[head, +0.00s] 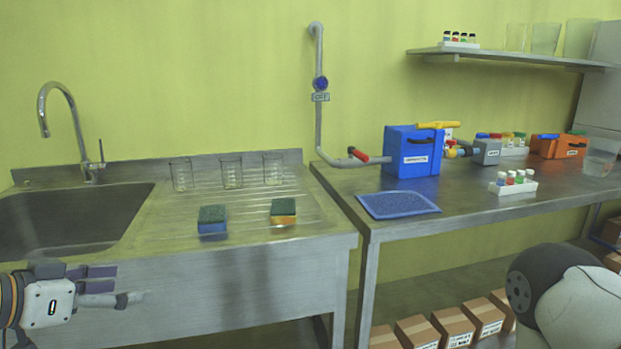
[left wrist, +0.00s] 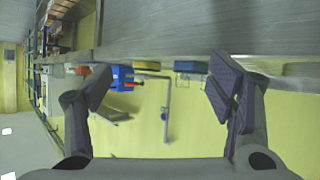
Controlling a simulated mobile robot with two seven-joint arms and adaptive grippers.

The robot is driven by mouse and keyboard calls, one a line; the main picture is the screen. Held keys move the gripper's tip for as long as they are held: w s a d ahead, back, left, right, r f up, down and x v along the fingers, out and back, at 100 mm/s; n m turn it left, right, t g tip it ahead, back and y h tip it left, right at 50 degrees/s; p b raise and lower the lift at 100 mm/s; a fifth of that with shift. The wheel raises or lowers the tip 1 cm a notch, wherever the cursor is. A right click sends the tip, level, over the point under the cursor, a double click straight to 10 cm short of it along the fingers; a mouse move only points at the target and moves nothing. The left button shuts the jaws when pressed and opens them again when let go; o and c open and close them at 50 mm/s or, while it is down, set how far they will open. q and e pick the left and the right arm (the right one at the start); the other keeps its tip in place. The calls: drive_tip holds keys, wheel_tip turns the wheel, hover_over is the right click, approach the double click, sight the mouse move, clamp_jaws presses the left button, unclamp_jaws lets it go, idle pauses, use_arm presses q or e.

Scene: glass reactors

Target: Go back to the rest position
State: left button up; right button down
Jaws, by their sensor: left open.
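My left gripper (head: 108,286) is at the lower left of the head view, in front of the sink unit's front panel. Its fingers are apart and nothing is between them. In the left wrist view the same gripper (left wrist: 160,95) shows both dark finger pads spread wide, with no object held. My right gripper is not in view; a rounded grey and white part of my right arm shows at the lower right of the head view.
The steel sink (head: 70,222) has a drainboard with glass beakers (head: 231,172) and two sponges (head: 212,220). The bench (head: 470,203) to the right holds a blue box (head: 413,152), a blue mat (head: 398,205) and a vial rack (head: 513,187). Cardboard boxes (head: 453,326) lie below.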

use_arm(q)
drive_tip(key=s+d+f+n+g+y, duration=0.1)
drive_tip(key=s+d+f+n+g, duration=0.1)
drive_tip(key=f, duration=0.6)
drive_tip(key=s+d+f+n+g+y, duration=0.1)
drive_tip(key=s+d+f+g, duration=0.15)
drive_tip(key=f, duration=0.55)
drive_tip(key=s+d+f+n+g+y, duration=0.1)
drive_tip(key=s+f+g, duration=0.3)
drive_tip(key=s, duration=1)
drive_tip(key=s+d+f+n+g+y, duration=0.1)
drive_tip(key=s+d+f+g+y, duration=0.1)
drive_tip(key=s+f, duration=0.8)
drive_tip(key=s+g+y, duration=0.1)
drive_tip(key=s, duration=0.4)
drive_tip(key=shift+d+g, duration=0.2)
drive_tip(key=shift+g, duration=0.15)
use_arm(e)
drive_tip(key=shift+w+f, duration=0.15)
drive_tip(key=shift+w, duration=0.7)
use_arm(q)
drive_tip(key=shift+w+f, duration=0.1)
